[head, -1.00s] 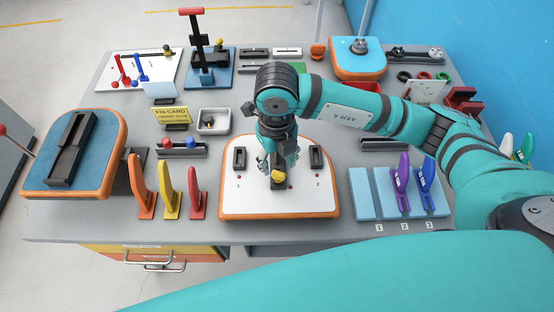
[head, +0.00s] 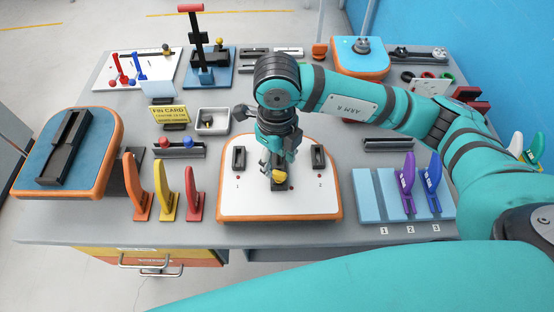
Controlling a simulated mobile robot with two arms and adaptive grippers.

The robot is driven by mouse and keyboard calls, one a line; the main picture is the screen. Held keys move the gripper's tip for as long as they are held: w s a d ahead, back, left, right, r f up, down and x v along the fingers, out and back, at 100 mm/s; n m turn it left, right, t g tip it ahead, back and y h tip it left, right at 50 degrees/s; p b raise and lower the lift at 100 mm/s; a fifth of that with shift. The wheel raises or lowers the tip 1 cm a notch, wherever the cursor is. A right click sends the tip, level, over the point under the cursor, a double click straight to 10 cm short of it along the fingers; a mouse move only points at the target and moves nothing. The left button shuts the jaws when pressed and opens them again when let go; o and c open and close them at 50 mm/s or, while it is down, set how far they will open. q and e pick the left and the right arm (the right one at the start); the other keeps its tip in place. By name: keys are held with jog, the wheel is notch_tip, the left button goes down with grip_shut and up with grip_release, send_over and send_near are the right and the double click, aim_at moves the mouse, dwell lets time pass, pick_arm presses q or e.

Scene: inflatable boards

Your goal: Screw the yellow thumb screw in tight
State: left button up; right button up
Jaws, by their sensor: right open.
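The yellow thumb screw (head: 279,176) sits upright at the dark middle fin box (head: 279,186) of the white board with the orange rim (head: 240,205). My right gripper (head: 277,165) points down right at the screw, its open fingers above and beside the knob. The fingers partly cover the knob and the box's far end. I cannot tell whether they touch the knob, nor how deep the screw sits. My left gripper is not in view.
Two smaller fin boxes (head: 239,158) (head: 318,157) flank the middle one. Orange, yellow and red fins (head: 166,190) stand left of the board. A blue rack (head: 371,194) with purple and blue fins is at right. A blue-topped board (head: 96,140) lies far left.

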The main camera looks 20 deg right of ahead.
dwell(0.3)
jog(key=shift+f+n+b, duration=0.1)
jog(key=shift+n+b, duration=1.65)
jog(key=shift+n, duration=0.05)
jog(key=shift+a+n, duration=0.1)
jog(key=shift+n, duration=0.2)
jog(key=shift+s, duration=0.1)
jog(key=shift+b, duration=0.6)
